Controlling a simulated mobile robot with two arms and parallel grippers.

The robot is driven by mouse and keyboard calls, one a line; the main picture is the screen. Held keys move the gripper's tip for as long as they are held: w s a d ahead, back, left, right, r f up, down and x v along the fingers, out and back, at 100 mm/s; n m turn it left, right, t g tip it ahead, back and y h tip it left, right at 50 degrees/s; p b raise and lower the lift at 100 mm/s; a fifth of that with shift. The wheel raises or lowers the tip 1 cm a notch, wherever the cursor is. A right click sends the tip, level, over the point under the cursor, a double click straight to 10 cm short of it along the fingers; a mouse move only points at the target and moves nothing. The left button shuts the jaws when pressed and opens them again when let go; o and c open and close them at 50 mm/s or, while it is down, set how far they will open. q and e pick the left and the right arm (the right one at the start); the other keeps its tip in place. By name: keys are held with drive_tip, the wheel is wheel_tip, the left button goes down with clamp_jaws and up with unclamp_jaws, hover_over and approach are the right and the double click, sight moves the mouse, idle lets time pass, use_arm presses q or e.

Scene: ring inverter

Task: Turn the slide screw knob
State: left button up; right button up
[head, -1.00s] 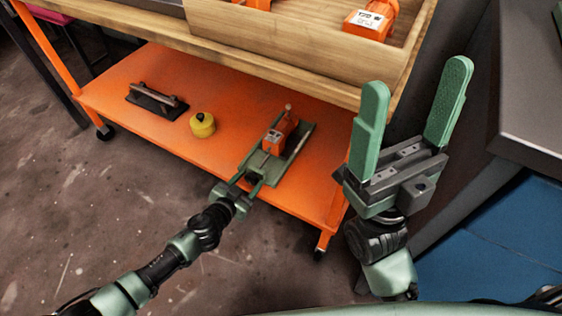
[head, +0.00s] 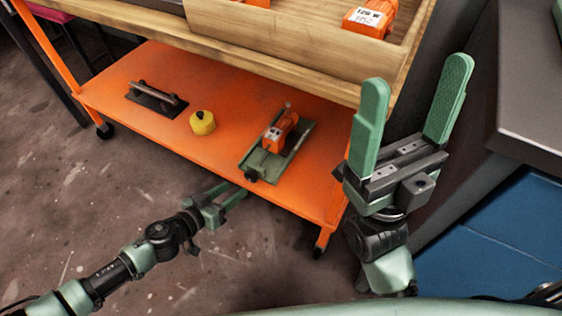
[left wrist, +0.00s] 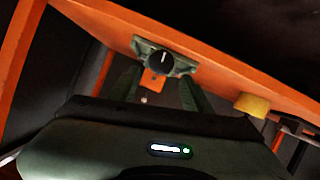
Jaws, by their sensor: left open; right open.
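A green slide base (head: 288,158) with an orange block (head: 280,132) on it lies on the lower orange shelf. Its dark slide screw knob (head: 250,175) is at the near end, by the shelf's front edge. In the left wrist view the round black knob (left wrist: 160,62) has a white mark and shows between and beyond my fingers. My left gripper (head: 234,190) is open and empty, short of the knob and apart from it; its fingers also show in the left wrist view (left wrist: 160,90). My right gripper (head: 416,80) is open and empty, raised at the right.
A yellow round object (head: 202,123) and a dark plate with a handle (head: 155,98) lie left of the slide on the orange shelf (head: 195,80). The wooden upper level (head: 300,60) overhangs the back. Floor in front of the cart is clear around my left arm.

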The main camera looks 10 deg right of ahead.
use_arm(q)
drive_tip(key=s+d+r+m+h+b, duration=0.1)
drive_tip(key=s+d+r+m+h, duration=0.3)
drive_tip(key=d+r, duration=0.65)
drive_tip(key=s+d+r+h, duration=0.1)
drive_tip(key=s+r+h, duration=0.1)
drive_tip(key=r, duration=0.4)
drive_tip(key=s+d+r+t+h, duration=0.1)
drive_tip(key=s+r+h, duration=0.2)
drive_tip(key=r, duration=0.3)
drive_tip(key=shift+d+m+h+b, duration=0.3)
drive_tip(key=shift+m+b, duration=0.05)
drive_tip(key=shift+m, duration=0.05)
